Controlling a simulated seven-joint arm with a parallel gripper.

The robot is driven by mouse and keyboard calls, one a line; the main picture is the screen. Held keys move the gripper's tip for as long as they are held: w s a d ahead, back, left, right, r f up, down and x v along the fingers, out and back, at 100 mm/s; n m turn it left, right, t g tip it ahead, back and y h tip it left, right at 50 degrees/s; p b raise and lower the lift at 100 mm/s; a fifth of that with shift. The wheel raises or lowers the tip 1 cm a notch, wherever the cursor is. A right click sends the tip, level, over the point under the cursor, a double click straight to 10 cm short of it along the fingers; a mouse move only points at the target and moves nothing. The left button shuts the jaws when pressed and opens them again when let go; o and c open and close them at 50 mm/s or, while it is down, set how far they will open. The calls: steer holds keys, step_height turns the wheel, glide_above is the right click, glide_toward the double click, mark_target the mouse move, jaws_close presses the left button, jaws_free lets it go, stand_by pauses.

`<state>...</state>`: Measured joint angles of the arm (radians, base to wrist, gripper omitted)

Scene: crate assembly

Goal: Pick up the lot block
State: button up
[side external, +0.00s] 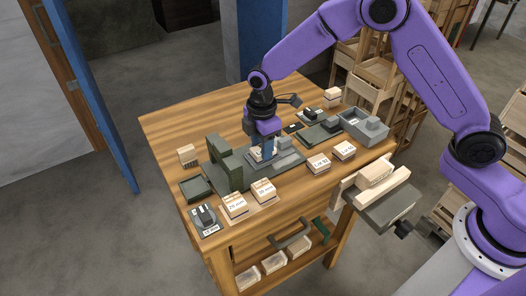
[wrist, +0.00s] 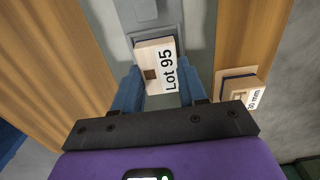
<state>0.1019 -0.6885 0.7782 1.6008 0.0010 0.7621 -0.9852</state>
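In the wrist view the pale wooden block labelled "Lot 95" (wrist: 154,66) lies on a grey fixture, slightly turned, with a small dark square on its face. My gripper (wrist: 159,80) has its two blue fingers apart, one at each side of the block's near end. I cannot make out firm contact on both sides. In the side view my gripper (side external: 264,150) points down over the grey fixture, and only a pale part of the block (side external: 255,156) shows beside the fingers.
Two more lot-labelled blocks (side external: 318,164) (side external: 344,150) lie to the right on the wooden table (side external: 165,135). A green upright bracket (side external: 225,163) stands just left of my gripper. Blocks with mm labels (side external: 235,205) (side external: 263,190) lie in front. A grey bin (side external: 352,128) stands at right.

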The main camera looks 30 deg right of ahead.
steer(key=shift+r, duration=0.1)
steer(key=shift+r, duration=0.5)
step_height(320, 180, up, 2)
steer(key=shift+r, duration=0.15)
steer(key=s+d+r, duration=0.6)
steer(key=s+r, duration=0.3)
steer(key=s, duration=0.3)
steer(key=w+d+f, duration=0.2)
steer(key=w+d, duration=0.1)
steer(key=d, duration=0.6)
steer(key=w+d+f, duration=0.1)
steer(key=w+d, duration=0.3)
steer(key=d, duration=0.4)
steer(key=w+d+f, duration=0.2)
steer(key=w+d, duration=0.1)
steer(key=d, duration=0.6)
steer(key=shift+a+f, duration=0.2)
steer(key=shift+f, duration=3.35)
